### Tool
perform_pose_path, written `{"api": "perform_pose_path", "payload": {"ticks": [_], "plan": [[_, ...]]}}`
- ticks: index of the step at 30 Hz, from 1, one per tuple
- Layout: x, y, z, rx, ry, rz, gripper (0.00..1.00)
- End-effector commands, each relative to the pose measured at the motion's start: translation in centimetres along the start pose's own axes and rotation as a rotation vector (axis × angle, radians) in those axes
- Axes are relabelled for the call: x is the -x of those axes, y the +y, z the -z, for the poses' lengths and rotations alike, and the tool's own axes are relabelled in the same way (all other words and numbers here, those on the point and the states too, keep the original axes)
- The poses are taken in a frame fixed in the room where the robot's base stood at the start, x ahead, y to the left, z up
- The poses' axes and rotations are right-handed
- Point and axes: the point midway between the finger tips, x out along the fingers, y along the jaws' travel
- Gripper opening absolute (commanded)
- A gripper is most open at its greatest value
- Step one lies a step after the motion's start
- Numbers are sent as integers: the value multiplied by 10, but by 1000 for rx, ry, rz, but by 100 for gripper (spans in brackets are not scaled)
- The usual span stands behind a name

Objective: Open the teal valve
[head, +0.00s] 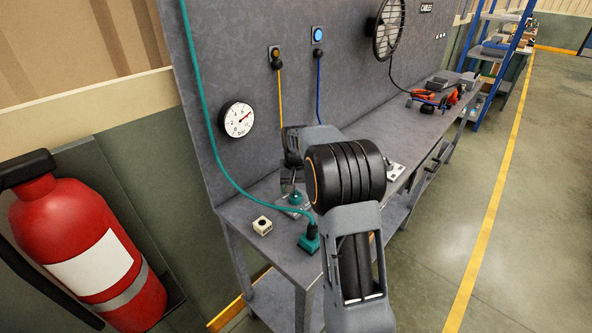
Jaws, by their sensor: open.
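A small teal part (296,198), which looks like the valve, sits on a light metal plate on the bench, partly hidden by my arm. I cannot tell how far it is turned. My gripper (291,184) points down just above it, and its jaws are open. I cannot tell whether they touch it. A teal hose (203,85) hangs down the panel and runs across the bench to a teal block (309,243) near the front edge.
A small cream box (262,226) lies on the bench (240,209) left of the teal block. Yellow and blue cables hang on the panel. A black fan (389,28) sticks out from it. Tools lie at the far end. A red extinguisher (85,255) stands at left; the floor at right is clear.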

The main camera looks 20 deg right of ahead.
Motion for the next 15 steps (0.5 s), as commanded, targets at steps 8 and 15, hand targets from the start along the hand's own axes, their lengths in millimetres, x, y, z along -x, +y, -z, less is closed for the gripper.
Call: {"api": "perform_pose_path", "payload": {"ticks": [8, 15], "plan": [[59, 0, 0, 0, 3, 1, 71], [93, 0, 0, -1, 0, 0, 71]]}}
